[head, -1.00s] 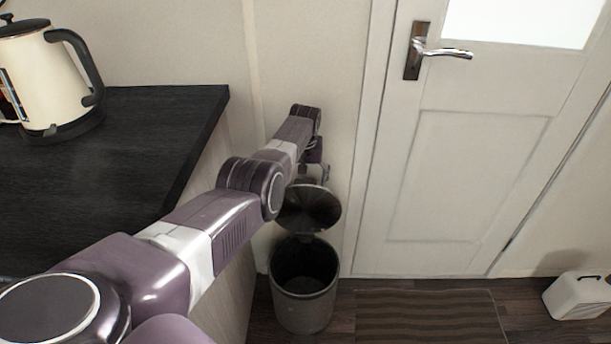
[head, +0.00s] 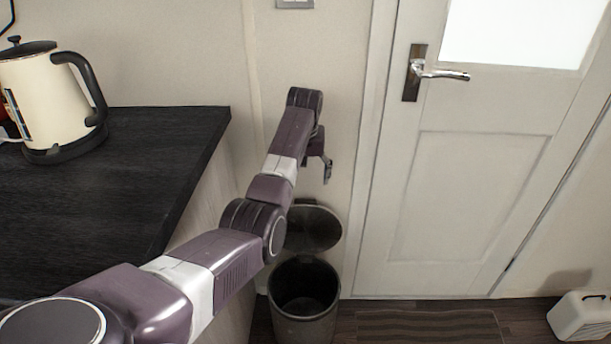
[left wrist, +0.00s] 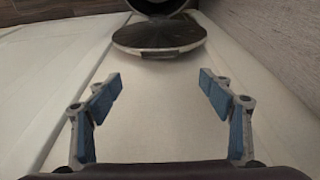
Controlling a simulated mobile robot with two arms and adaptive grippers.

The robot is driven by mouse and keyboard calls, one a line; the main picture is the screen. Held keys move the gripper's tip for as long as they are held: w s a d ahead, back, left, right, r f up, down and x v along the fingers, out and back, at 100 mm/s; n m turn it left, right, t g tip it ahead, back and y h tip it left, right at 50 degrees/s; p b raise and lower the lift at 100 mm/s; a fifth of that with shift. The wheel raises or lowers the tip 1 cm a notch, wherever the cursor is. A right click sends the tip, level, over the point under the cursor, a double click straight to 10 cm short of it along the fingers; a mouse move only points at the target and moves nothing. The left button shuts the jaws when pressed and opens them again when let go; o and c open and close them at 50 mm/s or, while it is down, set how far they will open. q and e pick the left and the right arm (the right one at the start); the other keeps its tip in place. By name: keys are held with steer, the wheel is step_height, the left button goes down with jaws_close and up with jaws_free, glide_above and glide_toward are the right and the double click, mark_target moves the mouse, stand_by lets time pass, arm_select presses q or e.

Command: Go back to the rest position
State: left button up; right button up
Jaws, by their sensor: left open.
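My left arm comes in from the left in the head view and reaches toward the wall. My left gripper (head: 327,170) points down at the arm's far end, above the bin's raised lid. In the left wrist view the left gripper (left wrist: 160,92) is open, its two blue-padded fingers wide apart with nothing between them. My right gripper is not in view.
A bin (head: 304,300) stands on the floor with its lid (head: 312,229) up, below my left gripper. A dark counter (head: 150,160) with a cream kettle (head: 45,100) is at left. A closed white door (head: 460,190) and a striped mat (head: 430,327) are right. A white box (head: 580,316) stands far right.

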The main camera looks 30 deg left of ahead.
arm_select(q)
steer(key=shift+s+r, duration=0.1)
steer(key=shift+r, duration=0.2)
steer(key=shift+f, duration=0.1)
